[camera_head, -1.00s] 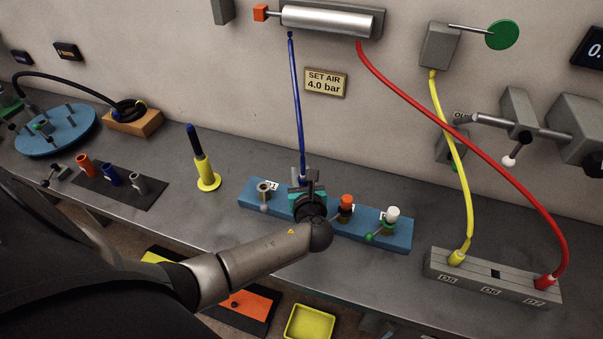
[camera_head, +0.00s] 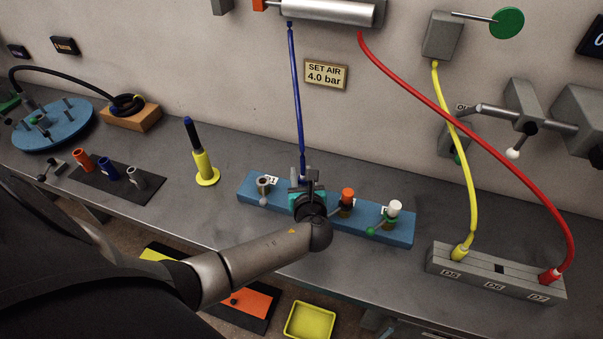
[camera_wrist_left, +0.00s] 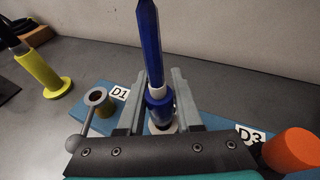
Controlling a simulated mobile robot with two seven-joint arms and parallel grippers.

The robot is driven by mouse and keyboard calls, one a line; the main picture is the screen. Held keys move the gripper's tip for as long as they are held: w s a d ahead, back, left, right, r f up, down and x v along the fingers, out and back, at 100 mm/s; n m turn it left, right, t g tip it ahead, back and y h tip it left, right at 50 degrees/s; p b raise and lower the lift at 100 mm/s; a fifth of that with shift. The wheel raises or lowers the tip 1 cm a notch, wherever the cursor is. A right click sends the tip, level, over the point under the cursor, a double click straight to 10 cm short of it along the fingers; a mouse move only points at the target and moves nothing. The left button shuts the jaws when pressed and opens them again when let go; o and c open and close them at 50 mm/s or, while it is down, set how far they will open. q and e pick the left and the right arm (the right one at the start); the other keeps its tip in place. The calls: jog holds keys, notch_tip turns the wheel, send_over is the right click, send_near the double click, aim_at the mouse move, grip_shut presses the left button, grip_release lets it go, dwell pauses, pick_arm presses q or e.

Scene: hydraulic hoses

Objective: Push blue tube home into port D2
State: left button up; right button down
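The blue tube (camera_head: 296,100) hangs from the cylinder on the wall down to the blue port block (camera_head: 398,236). My left gripper (camera_head: 310,178) is over the block between the D1 and D3 ports. In the left wrist view, its narrowly spaced fingers (camera_wrist_left: 160,88) flank the thick blue lower end of the tube (camera_wrist_left: 150,45) and appear shut on it. That end, with a white band, stands upright over a pale ring, taken as port D2 (camera_wrist_left: 163,127). How deep it sits is hidden. My right gripper is not in view.
Port D1 (camera_wrist_left: 100,110) with a lever is at the left, and the orange-capped D3 port (camera_head: 347,197) is close at the right. A yellow stand (camera_head: 204,168) is behind left. Red (camera_head: 480,135) and yellow tubes (camera_head: 458,150) run to a grey block (camera_head: 495,275).

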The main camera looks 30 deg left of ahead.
pick_arm(q)
jog(key=o, duration=0.4)
jog(key=p+v, duration=0.2)
jog(key=v, duration=1.3)
jog(key=shift+s+r, duration=0.1)
jog(key=shift+r, duration=0.05)
